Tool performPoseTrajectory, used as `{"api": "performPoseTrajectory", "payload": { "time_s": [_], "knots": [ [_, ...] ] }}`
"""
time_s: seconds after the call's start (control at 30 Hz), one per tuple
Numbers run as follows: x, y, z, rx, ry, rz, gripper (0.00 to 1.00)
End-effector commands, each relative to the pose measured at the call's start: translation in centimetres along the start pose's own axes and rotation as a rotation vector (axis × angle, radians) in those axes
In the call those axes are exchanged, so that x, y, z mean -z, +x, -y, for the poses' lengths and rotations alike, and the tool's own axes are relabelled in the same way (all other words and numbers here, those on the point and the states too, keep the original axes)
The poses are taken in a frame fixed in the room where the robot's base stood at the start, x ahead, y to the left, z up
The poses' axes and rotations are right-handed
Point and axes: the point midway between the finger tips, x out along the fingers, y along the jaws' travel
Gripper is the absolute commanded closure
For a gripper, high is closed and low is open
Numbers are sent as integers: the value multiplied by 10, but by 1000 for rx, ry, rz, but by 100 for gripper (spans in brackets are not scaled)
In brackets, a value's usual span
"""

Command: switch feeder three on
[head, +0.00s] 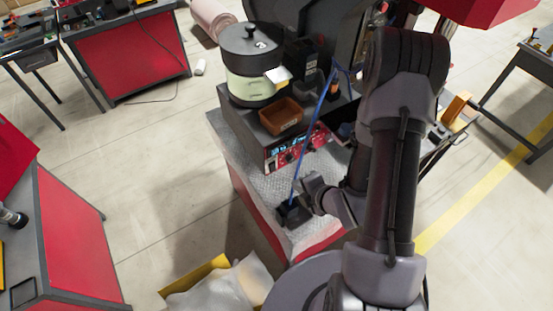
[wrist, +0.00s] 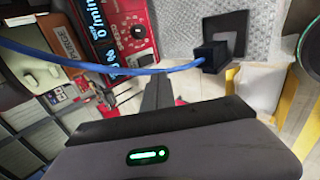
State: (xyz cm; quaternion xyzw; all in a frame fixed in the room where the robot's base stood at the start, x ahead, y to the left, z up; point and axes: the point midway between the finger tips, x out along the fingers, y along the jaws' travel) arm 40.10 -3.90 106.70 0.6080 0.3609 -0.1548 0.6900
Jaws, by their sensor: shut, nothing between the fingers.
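One bowl feeder (head: 252,85) with a dark lid and pale green body stands on a dark base unit in the head view. The base's front has a red control panel (head: 290,152) with a lit display and knobs. In the wrist view the panel (wrist: 125,30) is at the top, its display lit with "0/min".
A blue cable (head: 300,160) runs down past the panel to a small black block (head: 293,212) on the bubble-wrapped bench top (head: 270,187); it crosses the wrist view in front of the panel. A brown bin (head: 282,115) sits on the base unit. A yellow crate (head: 190,283) stands below.

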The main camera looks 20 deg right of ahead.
Motion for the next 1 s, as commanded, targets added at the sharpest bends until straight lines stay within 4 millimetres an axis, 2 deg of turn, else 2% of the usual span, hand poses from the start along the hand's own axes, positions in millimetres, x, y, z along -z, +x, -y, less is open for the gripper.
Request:
{"api": "performPoseTrajectory", "payload": {
  "time_s": [0.27,0.37,0.5,1.0],
  "knots": [
    [0,2,1,-1,-1,0,100],
    [0,11,4,-3,-3,0,100],
    [0,35,7,-5,-5,0,100],
    [0,75,6,-7,-2,-5,100]
  ]
}}
